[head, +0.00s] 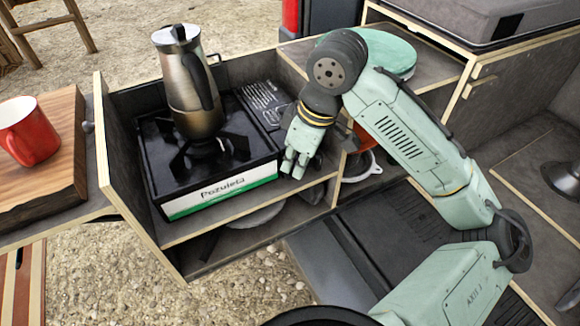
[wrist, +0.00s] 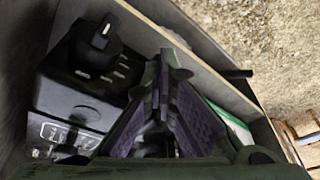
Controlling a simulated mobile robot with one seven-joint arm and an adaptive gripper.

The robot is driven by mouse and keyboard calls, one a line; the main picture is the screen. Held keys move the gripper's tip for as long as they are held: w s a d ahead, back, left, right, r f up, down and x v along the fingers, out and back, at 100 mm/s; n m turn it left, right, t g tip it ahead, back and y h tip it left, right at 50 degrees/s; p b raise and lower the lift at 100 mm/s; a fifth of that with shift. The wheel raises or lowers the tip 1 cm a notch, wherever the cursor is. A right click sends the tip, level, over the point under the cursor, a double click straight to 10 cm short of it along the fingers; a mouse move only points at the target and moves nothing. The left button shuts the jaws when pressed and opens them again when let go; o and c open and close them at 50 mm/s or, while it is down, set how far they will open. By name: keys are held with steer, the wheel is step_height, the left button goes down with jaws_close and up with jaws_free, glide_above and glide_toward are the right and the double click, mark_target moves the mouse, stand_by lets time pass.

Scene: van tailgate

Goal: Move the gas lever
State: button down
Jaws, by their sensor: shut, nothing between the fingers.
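The black camping stove (head: 225,165) sits in the wooden cabinet, with a white and green "Pozuleta" strip on its front. In the wrist view a black knob with a pale mark (wrist: 103,33), which looks like the gas lever, stands on a black slotted part. In the head view I cannot make out the lever; my gripper may hide it. My gripper (head: 293,163) points down at the stove's right front corner. In the wrist view its fingers (wrist: 162,68) are shut with nothing between them. The knob is left of the fingertips, apart from them in the picture.
A metal moka pot (head: 188,85) stands on the burner. The cabinet's wooden divider (head: 340,175) is close to the right of my gripper. A red mug (head: 28,130) stands on a wooden board at left. A green round lid (head: 385,52) lies behind my arm.

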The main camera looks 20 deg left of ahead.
steer(key=d, duration=0.1)
steer(key=d+r+p, duration=0.1)
steer(key=d, duration=0.1)
steer(key=shift+s, duration=0.2)
steer(key=shift+r, duration=0.15)
steer(key=v, duration=1.2)
steer(key=shift+s, duration=0.1)
